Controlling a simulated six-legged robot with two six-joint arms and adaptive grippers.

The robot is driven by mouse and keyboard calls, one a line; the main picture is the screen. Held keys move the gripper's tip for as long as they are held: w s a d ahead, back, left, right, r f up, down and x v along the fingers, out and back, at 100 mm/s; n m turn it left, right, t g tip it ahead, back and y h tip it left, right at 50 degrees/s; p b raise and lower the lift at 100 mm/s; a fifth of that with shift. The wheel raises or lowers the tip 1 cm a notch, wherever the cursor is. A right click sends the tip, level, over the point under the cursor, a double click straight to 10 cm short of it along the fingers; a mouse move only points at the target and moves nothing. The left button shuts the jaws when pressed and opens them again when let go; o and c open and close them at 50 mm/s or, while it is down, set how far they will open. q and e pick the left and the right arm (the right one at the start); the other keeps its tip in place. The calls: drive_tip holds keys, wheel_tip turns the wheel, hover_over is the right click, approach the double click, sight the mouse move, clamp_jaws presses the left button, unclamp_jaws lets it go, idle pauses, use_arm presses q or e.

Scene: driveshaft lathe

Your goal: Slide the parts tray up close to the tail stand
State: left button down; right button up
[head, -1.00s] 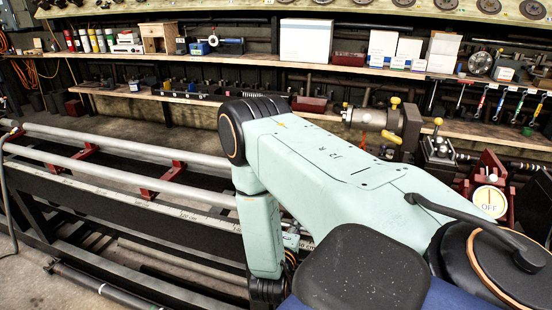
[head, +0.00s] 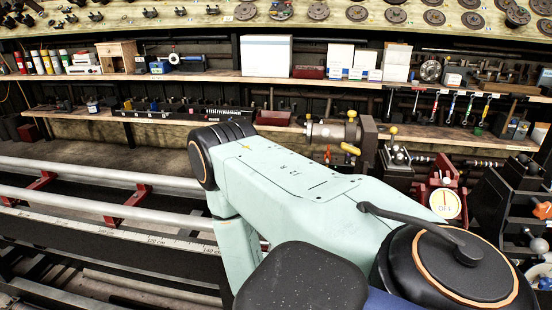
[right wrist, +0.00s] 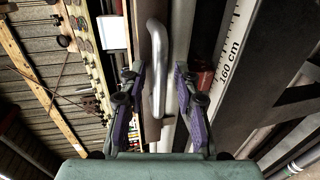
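A curved silver metal handle (right wrist: 157,75) runs between the fingers of my right gripper (right wrist: 156,82) in the right wrist view. The gripper is open, with its purple-sided fingers apart on either side of the handle. A brown surface (right wrist: 152,125) lies behind the handle; I cannot tell whether it is the parts tray. In the head view my teal right arm hides its own gripper and what lies below it. A dark metal stand with yellow-knobbed levers (head: 345,134), possibly the tail stand, is beyond the arm. My left gripper is not in view.
Two long silver rails (head: 85,203) with red brackets run across the left, above a scale strip (head: 130,235). A red block with a round "OFF" dial (head: 445,203) stands at the right. Shelves (head: 190,77) with boxes and tools line the back.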

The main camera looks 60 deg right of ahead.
drive_tip(key=shift+w+d, duration=0.1)
drive_tip(key=v, duration=1.2)
idle(0.8)
drive_tip(key=s+a+f+m+g+y+b, duration=0.1)
drive_tip(key=s+a+f+m+y, duration=0.1)
drive_tip(key=a+f+y, duration=0.3)
drive_tip(key=s+a+f+m+g+y+b, duration=0.1)
drive_tip(key=s+a+f+m+y, duration=0.15)
drive_tip(key=f, duration=0.45)
drive_tip(key=s+a+f+g+y+b, duration=0.3)
drive_tip(key=s+a+f+y+b, duration=0.3)
drive_tip(key=a, duration=0.3)
drive_tip(key=shift+s+a+f+g+y, duration=0.2)
drive_tip(key=shift+s+a+g+y, duration=0.3)
drive_tip(key=shift+s, duration=0.4)
